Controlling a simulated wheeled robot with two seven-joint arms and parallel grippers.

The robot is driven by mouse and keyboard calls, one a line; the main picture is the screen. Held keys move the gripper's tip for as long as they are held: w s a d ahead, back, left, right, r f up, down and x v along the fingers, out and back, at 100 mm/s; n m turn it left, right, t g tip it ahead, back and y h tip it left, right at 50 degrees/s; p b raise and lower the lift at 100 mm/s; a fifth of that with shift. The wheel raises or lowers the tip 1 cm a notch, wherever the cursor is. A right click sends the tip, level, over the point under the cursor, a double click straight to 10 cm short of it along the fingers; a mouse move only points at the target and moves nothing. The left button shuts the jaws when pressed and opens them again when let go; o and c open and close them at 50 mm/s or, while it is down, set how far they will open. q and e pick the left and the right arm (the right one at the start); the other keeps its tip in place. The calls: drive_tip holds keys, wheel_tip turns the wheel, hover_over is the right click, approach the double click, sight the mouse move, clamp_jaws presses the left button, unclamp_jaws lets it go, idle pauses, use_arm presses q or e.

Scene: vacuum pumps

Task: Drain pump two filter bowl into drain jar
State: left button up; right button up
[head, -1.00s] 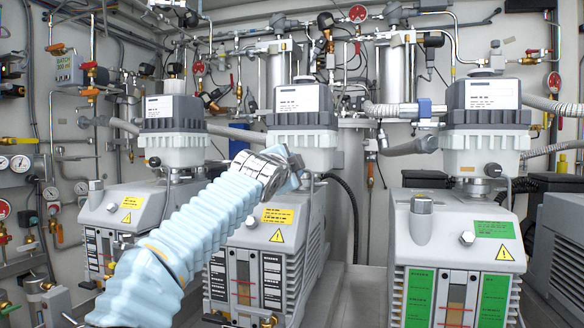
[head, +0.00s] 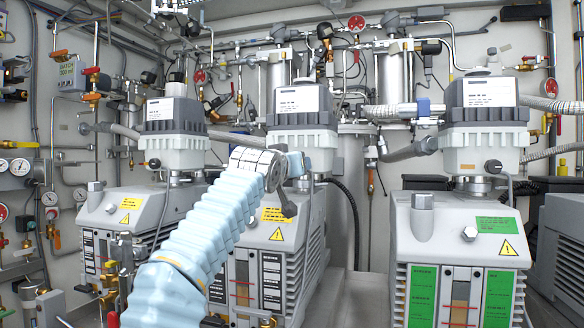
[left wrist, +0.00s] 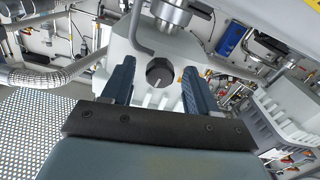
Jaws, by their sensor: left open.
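The middle pump (head: 262,238), apparently pump two, carries a pale filter housing (head: 318,157) with a grey ribbed top and white label. My left gripper (head: 300,165) is at the front of this housing, and my arm hides part of it. In the left wrist view my left gripper (left wrist: 157,88) is open, with its two blue fingers apart. A dark faceted knob (left wrist: 160,72) on a pale body shows between the fingers. I cannot tell whether they touch it. A metal fitting (left wrist: 171,14) with a bent grey lever lies beyond. I cannot make out a drain jar. My right gripper is not in view.
Similar pumps stand at left (head: 128,212) and right (head: 455,240). A ribbed hose (left wrist: 50,76) runs left of the housing in the wrist view. Pipes and gauges (head: 20,166) line the left wall. A narrow floor gap (head: 362,290) lies between the middle and right pumps.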

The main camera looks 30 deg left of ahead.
use_arm(q)
drive_tip(key=shift+s, duration=0.15)
drive_tip(key=shift+b+v, duration=0.75)
drive_tip(key=shift+v, duration=0.1)
drive_tip(key=b+v, duration=0.3)
drive_tip(key=v, duration=0.3)
drive_tip(key=shift+b, duration=0.4)
